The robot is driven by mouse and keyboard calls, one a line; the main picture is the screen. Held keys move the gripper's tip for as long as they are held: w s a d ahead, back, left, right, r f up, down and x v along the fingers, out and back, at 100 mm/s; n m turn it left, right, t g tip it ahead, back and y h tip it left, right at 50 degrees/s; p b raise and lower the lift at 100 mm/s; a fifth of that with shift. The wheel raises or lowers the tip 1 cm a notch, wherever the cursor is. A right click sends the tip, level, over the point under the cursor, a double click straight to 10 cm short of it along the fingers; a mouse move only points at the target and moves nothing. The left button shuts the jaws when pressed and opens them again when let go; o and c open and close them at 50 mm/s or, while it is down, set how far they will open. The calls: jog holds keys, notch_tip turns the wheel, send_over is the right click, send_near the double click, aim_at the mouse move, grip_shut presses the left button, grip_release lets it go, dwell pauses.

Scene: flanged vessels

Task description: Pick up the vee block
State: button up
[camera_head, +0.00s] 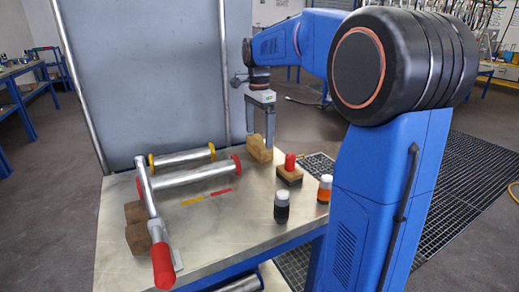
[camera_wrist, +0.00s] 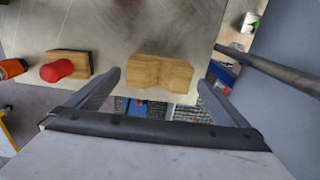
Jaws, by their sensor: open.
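The vee block is a light wooden block with a notch (camera_head: 259,149), standing near the table's far right edge. In the wrist view, the vee block (camera_wrist: 147,72) lies between the two fingertips, with its ends close to them. My gripper (camera_head: 261,134) points down over it with its fingers at the block in the head view. It also shows in the wrist view (camera_wrist: 158,82), open and with a finger toward each end of the block. I cannot tell how far down the fingers reach beside it.
A red-topped wooden piece (camera_head: 289,172), a dark white-capped bottle (camera_head: 281,208) and an orange-and-black one (camera_head: 325,189) stand nearby. Metal bars with red and yellow ends (camera_head: 196,171), a red-handled tool (camera_head: 161,262) and wooden blocks (camera_head: 137,238) are at left. A grey panel (camera_head: 150,75) rises behind.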

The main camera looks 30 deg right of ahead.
aim_at(260, 142)
notch_tip(260, 142, down, 4)
jog(key=shift+d+f, duration=0.1)
jog(key=c, duration=1)
